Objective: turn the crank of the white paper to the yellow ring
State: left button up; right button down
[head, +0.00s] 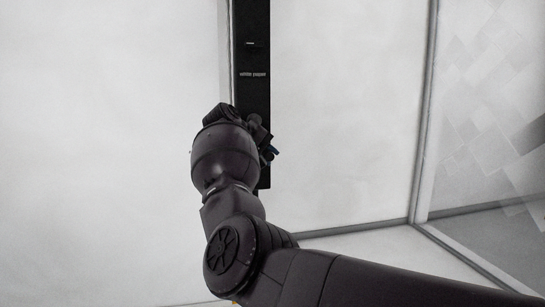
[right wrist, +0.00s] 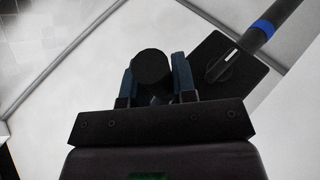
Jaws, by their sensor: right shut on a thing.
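A black upright panel (head: 252,90) with a small white label that seems to read "white paper" stands in the middle of the head view. My right gripper (head: 262,148) is at its lower part, and my own arm hides most of that spot. In the right wrist view my right gripper (right wrist: 155,80) is shut on a black round crank handle (right wrist: 152,66), which sits between the two bluish fingers. No yellow ring can be made out on the panel. My left gripper is not in view.
In the right wrist view a dark plate (right wrist: 240,72) with a white mark and a black rod with a blue ring (right wrist: 264,27) lie right of the fingers. Pale wall panels (head: 345,110) flank the black panel. A grey frame post (head: 424,110) stands at right.

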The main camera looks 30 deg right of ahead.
jog(key=shift+w+a+f, duration=0.1)
jog(key=shift+a+f, duration=0.1)
jog(key=shift+a, duration=0.1)
jog(key=c, duration=0.9)
grip_release()
jog(key=shift+w+a, duration=0.1)
jog(key=shift+a, duration=0.05)
jog(key=shift+r, duration=0.1)
jog(key=shift+d, duration=0.25)
